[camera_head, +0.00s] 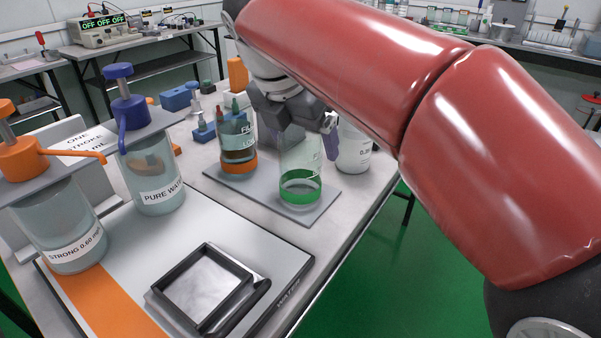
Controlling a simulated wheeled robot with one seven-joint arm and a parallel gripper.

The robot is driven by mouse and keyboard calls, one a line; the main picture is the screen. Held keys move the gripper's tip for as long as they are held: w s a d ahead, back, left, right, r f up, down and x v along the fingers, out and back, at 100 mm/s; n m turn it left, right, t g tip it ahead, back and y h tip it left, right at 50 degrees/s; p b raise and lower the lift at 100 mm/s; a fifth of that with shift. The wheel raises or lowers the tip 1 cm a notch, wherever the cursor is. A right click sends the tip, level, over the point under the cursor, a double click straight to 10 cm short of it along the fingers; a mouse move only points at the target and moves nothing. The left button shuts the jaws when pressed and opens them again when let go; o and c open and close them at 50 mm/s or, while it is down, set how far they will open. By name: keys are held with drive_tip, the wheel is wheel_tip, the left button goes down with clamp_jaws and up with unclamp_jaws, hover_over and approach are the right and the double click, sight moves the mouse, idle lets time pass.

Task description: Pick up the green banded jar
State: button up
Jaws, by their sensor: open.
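The green banded jar (300,187) is a clear glass jar with a green band near its base. It stands upright on a grey mat (314,216) near the table's right edge. My gripper (305,135) is at the jar's upper part, with a finger visible at the jar's right side. The gripper is open. My red arm reaches in from the right and hides part of the gripper, so I cannot tell whether the fingers touch the jar.
An orange banded jar (239,163) stands just left on the same mat. A white labelled container (353,152) is close behind right. Two pump bottles, orange-topped (60,225) and blue-topped (152,180), stand at left. A black-framed tray (203,287) lies in front.

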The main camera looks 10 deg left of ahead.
drive_tip(key=shift+w+d+f, duration=0.1)
drive_tip(key=shift+w+f, duration=0.05)
drive_tip(key=shift+f, duration=0.4)
drive_tip(key=c, duration=1.4)
drive_tip(key=shift+c, duration=0.8)
drive_tip(key=shift+r, duration=0.2)
